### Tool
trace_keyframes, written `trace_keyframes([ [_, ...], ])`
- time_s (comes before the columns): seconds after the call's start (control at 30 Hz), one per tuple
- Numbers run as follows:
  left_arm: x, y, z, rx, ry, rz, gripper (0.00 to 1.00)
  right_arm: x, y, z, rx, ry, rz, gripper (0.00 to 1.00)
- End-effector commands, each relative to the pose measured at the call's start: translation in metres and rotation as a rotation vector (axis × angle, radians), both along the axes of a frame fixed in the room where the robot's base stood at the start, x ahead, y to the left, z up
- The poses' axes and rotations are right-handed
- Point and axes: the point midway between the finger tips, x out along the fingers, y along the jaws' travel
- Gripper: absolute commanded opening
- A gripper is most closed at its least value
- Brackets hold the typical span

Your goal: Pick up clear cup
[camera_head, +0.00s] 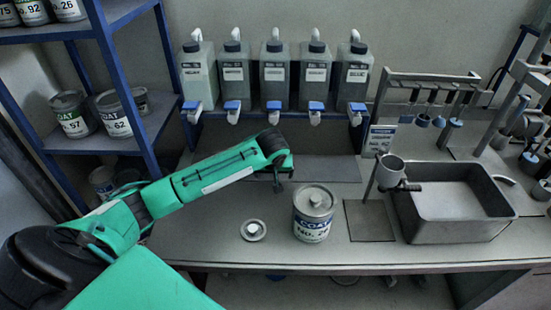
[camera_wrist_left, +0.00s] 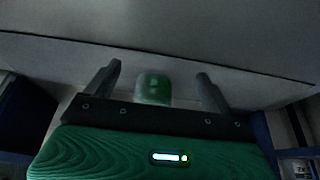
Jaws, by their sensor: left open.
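My left gripper (camera_head: 278,180) reaches in from the left and hangs over the back middle of the bench, in front of the bottle row. In the left wrist view its two fingers (camera_wrist_left: 158,86) are apart. A small, see-through, greenish cup-like thing (camera_wrist_left: 153,88) shows between them, and it may be the clear cup. The view is dark, and I cannot tell whether the fingers touch it. In the head view I cannot make out a clear cup; the gripper may hide it. My right gripper is in neither view.
A paint can (camera_head: 312,228) and a small round lid-like dish (camera_head: 253,230) stand on the bench in front of the gripper. Several dispenser bottles (camera_head: 275,85) line the back. A metal cup on a stand (camera_head: 390,170) and a grey basin (camera_head: 455,232) are right. A blue shelf (camera_head: 108,55) stands left.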

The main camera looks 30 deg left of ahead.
Motion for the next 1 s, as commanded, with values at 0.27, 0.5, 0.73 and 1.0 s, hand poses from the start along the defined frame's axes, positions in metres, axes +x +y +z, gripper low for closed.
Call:
trace_keyframes([
  [0.27, 0.035, 0.021, 0.002, 0.0, 0.0, 0.001, 0.86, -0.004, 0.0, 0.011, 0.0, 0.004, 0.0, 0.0],
  [0.5, 0.046, 0.028, 0.001, 0.0, 0.0, -0.001, 0.86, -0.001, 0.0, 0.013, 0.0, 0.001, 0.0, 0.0],
  [0.73, 0.071, 0.043, 0.003, 0.0, 0.0, 0.002, 0.86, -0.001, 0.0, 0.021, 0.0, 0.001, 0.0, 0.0],
  [1.0, 0.086, 0.053, -0.007, 0.001, 0.001, -0.001, 0.86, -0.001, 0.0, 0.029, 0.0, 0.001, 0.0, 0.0],
])
